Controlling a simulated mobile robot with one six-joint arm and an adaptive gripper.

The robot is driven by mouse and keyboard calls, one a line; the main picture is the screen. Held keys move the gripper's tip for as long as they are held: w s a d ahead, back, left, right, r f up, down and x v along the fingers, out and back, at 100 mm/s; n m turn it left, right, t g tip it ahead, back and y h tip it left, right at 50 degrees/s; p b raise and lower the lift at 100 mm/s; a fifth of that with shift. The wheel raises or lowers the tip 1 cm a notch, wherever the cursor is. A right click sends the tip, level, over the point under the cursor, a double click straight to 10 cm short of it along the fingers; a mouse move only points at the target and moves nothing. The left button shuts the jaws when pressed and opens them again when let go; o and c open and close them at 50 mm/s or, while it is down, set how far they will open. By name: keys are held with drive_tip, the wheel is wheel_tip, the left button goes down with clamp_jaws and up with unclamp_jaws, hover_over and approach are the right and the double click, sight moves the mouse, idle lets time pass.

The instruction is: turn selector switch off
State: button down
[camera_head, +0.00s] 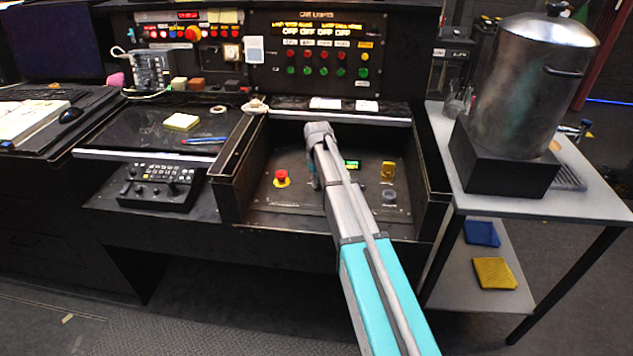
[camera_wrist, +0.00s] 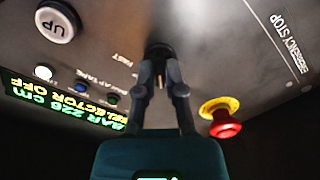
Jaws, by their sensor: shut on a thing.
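The black selector switch (camera_wrist: 159,48) is on the grey control panel (camera_wrist: 120,25) at the top middle of the wrist view. My gripper (camera_wrist: 162,72) is shut on the switch, with a fingertip on each side of its knob. The small display (camera_wrist: 72,100) beside it reads, upside down, "BAR 226 cm" and "SELECTOR OFF". In the head view my arm hides the switch and most of my gripper; the display (camera_head: 351,165) shows green to the right of the arm.
A red emergency stop button (camera_wrist: 224,122) on a yellow base is close to my gripper; it also shows in the head view (camera_head: 281,178). A white UP button (camera_wrist: 57,23) and small lamps or buttons share the panel. Dark side walls (camera_head: 232,175) enclose the panel.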

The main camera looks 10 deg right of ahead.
drive_tip(key=shift+w+n, duration=0.1)
drive_tip(key=shift+n, duration=0.4)
drive_tip(key=c, duration=0.7)
unclamp_jaws()
drive_tip(key=shift+c, duration=0.2)
